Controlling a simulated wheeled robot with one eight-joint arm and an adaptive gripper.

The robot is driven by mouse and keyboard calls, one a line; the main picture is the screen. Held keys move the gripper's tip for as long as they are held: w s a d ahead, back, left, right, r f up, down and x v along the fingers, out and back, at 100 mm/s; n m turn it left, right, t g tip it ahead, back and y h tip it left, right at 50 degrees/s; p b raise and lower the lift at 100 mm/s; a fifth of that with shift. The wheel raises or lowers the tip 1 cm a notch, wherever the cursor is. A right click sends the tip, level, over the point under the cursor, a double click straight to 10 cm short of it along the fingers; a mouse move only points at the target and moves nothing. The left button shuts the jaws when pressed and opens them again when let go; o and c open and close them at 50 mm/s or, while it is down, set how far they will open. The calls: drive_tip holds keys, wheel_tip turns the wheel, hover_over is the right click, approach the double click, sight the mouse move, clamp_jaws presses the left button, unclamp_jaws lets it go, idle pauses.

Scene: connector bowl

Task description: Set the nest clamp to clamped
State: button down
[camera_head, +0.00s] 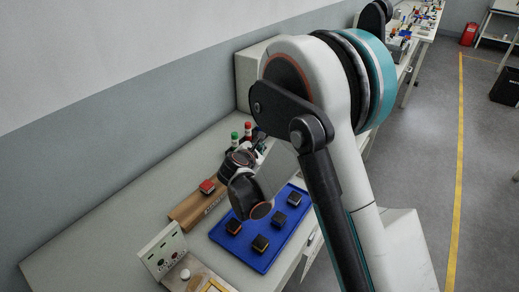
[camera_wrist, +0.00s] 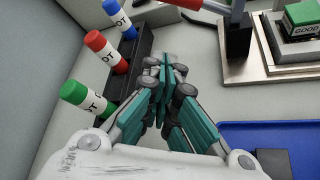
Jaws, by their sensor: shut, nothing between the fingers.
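In the wrist view, what looks like the nest clamp is a black upright block (camera_wrist: 238,38) with a grey bar and a red handle (camera_wrist: 186,3) reaching left at the top edge. It stands beside a stepped metal nest (camera_wrist: 270,68) that carries a green-topped block marked GOOD (camera_wrist: 302,14). The handle is cut off by the frame, so its full position cannot be told. My gripper (camera_wrist: 165,72) is shut and empty, left of and nearer than the black block, apart from it in the picture. In the head view my arm hides the clamp and the gripper's fingers.
A blue tray (camera_head: 262,258) holds several dark blocks. A red-topped block (camera_head: 207,187) sits on a wooden strip. The wall bounds the bench.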

drive_tip(key=b+x, duration=0.1)
drive_tip(key=x, duration=0.5)
drive_tip(key=shift+w+d+f+b, duration=0.1)
drive_tip(key=shift+w+f+b, duration=0.15)
drive_tip(key=shift+b, duration=0.1)
drive_tip(key=shift+d+r, duration=0.2)
drive_tip(key=shift+r, duration=0.05)
drive_tip(key=shift+s+d+r+b, duration=0.15)
drive_tip(key=shift+d+r, duration=0.15)
drive_tip(key=shift+r, duration=0.2)
drive_tip(key=shift+s+d+r+b, duration=0.15)
drive_tip(key=shift+d+r, duration=0.1)
drive_tip(key=shift+r, duration=0.2)
drive_tip(key=shift+d+r, duration=0.35)
drive_tip(key=shift+r, duration=0.2)
